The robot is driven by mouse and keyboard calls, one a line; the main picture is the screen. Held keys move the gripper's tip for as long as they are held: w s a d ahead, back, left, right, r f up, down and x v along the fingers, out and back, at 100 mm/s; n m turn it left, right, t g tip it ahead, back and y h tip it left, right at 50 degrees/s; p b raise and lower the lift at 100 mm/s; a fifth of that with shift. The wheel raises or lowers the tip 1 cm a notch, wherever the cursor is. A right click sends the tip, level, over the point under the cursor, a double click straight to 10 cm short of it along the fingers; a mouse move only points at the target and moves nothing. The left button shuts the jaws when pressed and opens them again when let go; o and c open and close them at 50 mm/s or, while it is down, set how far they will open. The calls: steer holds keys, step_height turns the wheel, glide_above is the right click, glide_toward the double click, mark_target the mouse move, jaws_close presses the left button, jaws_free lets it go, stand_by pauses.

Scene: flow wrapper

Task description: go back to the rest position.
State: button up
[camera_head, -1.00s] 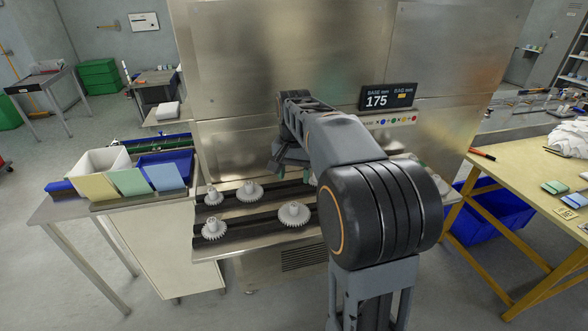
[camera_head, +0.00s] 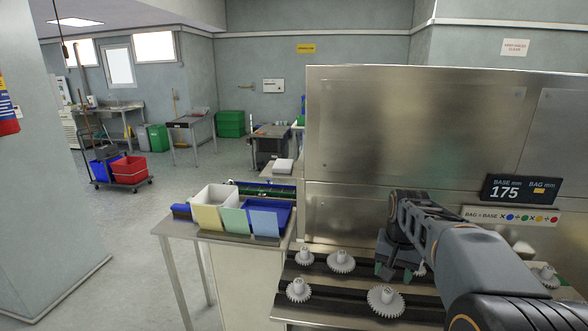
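My dark grey arm comes in from the lower right and reaches over the machine's infeed table. My gripper (camera_head: 396,273) hangs at its end, pointing down above the dark rails. Its two green-tipped fingers stand apart, and I see nothing held between them. White plastic gears stand on the rails: one at the front left (camera_head: 298,290), one behind it (camera_head: 303,257), one at the back middle (camera_head: 341,262) and a larger one (camera_head: 386,301) in front of the gripper. Another gear is partly hidden behind the gripper, and one stands at the far right (camera_head: 545,276).
The steel machine housing (camera_head: 420,130) rises close behind the arm, with a display (camera_head: 520,190) reading 175. At left a side table (camera_head: 170,228) carries a white bin (camera_head: 215,195), a blue tray (camera_head: 277,213) and coloured cards. Open floor (camera_head: 120,225) lies further left, with a mop cart (camera_head: 122,170).

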steer(key=s+a+f+n+t, duration=0.1)
steer(key=s+a+f+n, duration=0.1)
steer(key=s+a, duration=0.2)
steer(key=s+a+f+n+t, duration=0.1)
steer(key=s+a, duration=0.4)
steer(key=s, duration=0.6)
steer(key=shift+f+n+t, duration=0.35)
steer(key=shift+n+t, duration=0.25)
steer(key=shift+n, duration=0.7)
steer(key=shift+c, duration=0.2)
